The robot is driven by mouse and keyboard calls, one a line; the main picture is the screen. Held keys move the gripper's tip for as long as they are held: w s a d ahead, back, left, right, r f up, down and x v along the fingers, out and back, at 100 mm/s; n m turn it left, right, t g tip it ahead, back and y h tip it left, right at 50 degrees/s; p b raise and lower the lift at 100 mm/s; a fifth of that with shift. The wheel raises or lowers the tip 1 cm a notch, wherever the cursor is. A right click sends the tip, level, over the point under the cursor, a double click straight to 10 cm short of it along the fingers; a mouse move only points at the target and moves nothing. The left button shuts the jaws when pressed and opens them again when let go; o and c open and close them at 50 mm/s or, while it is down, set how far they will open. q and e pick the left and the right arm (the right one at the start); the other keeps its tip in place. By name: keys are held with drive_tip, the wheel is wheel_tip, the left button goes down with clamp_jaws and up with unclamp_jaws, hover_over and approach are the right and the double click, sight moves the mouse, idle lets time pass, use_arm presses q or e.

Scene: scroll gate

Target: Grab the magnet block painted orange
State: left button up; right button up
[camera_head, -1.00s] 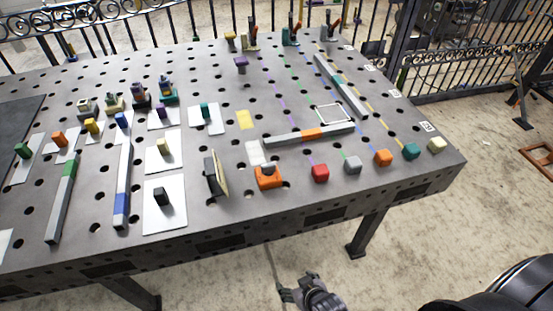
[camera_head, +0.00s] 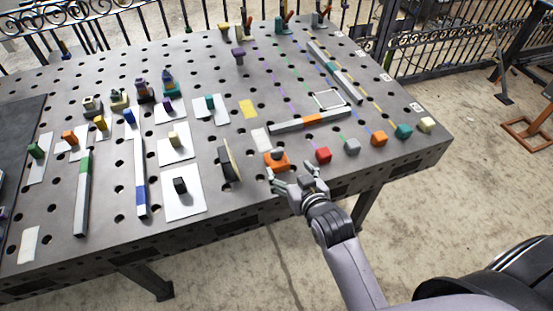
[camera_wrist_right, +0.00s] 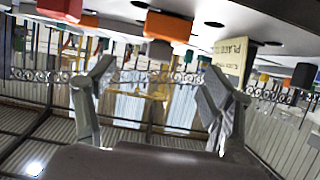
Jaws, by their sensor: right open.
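The orange magnet block (camera_head: 277,160), with a dark grey part on top, sits near the front edge of the steel table (camera_head: 225,203). An orange block, apparently the same one, shows upside down at the top of the right wrist view (camera_wrist_right: 168,28). My right gripper (camera_head: 292,172) is open and empty at the table's front edge, its fingers spread just in front of the orange block. In the wrist view its two fingers (camera_wrist_right: 158,75) stand apart below the block, with a gap to it. My left gripper is not in view.

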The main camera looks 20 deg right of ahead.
sight(277, 155)
drive_tip(key=x, duration=0.4)
drive_tip(key=shift+w, duration=0.3)
drive_tip(key=p+x, duration=0.1)
drive_tip(key=x, duration=0.3)
drive_tip(key=shift+w+a+p, duration=0.2)
drive_tip(key=shift+w+p, duration=0.05)
drive_tip(key=shift+p, duration=0.15)
drive_tip(key=shift+w+f, duration=0.15)
drive_tip(key=shift+w, duration=0.25)
drive_tip(key=shift+c, duration=0.4)
clamp_jaws()
drive_tip(key=shift+r, duration=0.2)
